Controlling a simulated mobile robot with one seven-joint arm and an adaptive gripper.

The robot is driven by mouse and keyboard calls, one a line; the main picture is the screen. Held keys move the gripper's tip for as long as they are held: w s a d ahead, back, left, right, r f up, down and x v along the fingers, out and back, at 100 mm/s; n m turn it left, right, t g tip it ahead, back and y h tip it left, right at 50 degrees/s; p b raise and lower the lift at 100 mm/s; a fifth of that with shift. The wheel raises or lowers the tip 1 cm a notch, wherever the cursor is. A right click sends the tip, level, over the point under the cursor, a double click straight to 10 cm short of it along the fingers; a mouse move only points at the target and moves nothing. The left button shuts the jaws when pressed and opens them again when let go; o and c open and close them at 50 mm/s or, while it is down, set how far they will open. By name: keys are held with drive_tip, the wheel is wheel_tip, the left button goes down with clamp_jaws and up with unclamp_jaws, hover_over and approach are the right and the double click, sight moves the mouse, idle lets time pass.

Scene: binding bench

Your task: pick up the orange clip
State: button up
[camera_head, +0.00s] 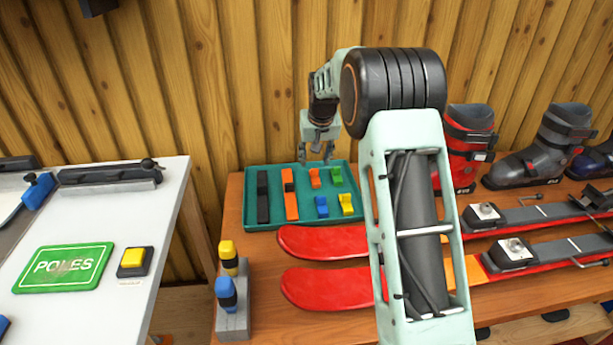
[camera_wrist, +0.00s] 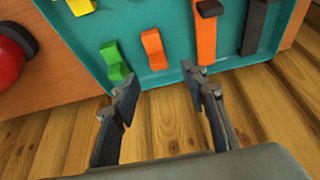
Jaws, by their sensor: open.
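The orange clip (camera_head: 315,178) lies in the teal tray (camera_head: 280,220), in its back row between an orange strap and a green clip (camera_head: 336,175). In the wrist view the orange clip (camera_wrist: 153,48) shows ahead of my fingers, near the tray's edge. My gripper (camera_head: 316,160) is above the back of the tray, open and empty. In the wrist view its two fingertips (camera_wrist: 157,80) are spread apart, with the clip beyond the gap between them. The clip is apart from both fingers.
The tray also holds an orange strap (camera_head: 290,195), a black strap (camera_head: 263,197), a blue clip (camera_head: 321,207) and a yellow clip (camera_head: 346,204). Red skis (camera_head: 325,242) lie just in front. A wooden wall (camera_head: 270,90) stands behind the bench.

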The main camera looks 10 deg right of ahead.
sight(315, 169)
drive_tip(key=b+x, duration=0.1)
drive_tip(key=x, duration=0.7)
drive_tip(key=shift+d+f, duration=0.2)
drive_tip(key=shift+f, duration=0.05)
drive_tip(key=shift+s+r, duration=0.1)
clamp_jaws()
